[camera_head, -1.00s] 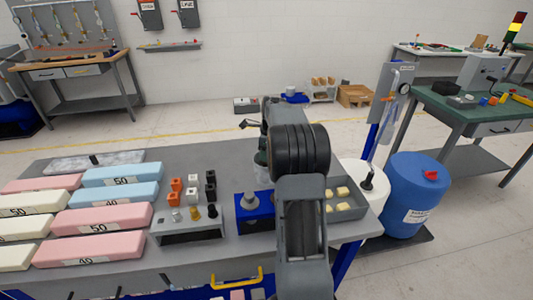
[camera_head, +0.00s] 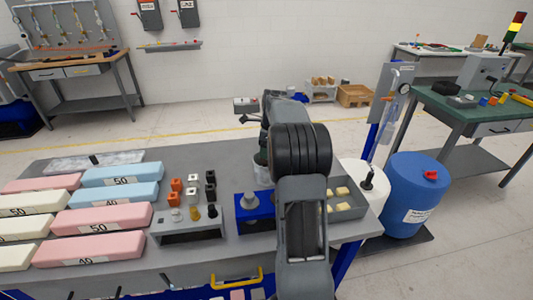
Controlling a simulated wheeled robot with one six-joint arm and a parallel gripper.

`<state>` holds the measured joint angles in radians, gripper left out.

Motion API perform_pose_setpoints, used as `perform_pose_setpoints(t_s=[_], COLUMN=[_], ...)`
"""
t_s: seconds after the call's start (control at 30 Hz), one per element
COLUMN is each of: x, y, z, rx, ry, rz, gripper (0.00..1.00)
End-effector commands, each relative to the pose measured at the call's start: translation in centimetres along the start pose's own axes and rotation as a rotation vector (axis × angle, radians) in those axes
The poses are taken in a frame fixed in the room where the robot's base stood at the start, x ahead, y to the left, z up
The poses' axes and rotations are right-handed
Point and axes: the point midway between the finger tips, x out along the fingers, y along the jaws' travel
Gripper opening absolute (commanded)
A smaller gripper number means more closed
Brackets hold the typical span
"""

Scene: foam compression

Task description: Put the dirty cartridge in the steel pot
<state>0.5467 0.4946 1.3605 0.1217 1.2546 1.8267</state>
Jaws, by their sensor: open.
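My arm rises through the middle of the view and hides part of the bench. My gripper is hidden behind the arm, so its jaws do not show. A pale grey, round container (camera_head: 262,174) stands partly hidden at the arm's left side; I cannot tell if it is the steel pot. A grey stepped cylinder (camera_head: 249,199) sits on a blue block (camera_head: 255,213). I cannot tell which piece is the dirty cartridge.
Pink, blue and cream foam blocks (camera_head: 100,218) fill the left. A grey tray (camera_head: 349,208) with pale yellow cubes is right of my arm. A blue drum (camera_head: 415,195) stands beyond.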

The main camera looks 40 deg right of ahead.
Motion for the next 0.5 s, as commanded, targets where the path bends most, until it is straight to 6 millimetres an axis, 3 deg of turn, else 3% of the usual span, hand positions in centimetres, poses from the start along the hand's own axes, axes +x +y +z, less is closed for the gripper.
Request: perform_pose_setpoints(t_s=[0.3, 0.5], x=[-6.3, -8.8], y=[-0.1, -0.1], z=[0.0, 0.0], rx=[0.000, 0.000], ry=[-0.001, -0.001], rz=[-0.004, -0.003], gripper=[0.58, 0.58])
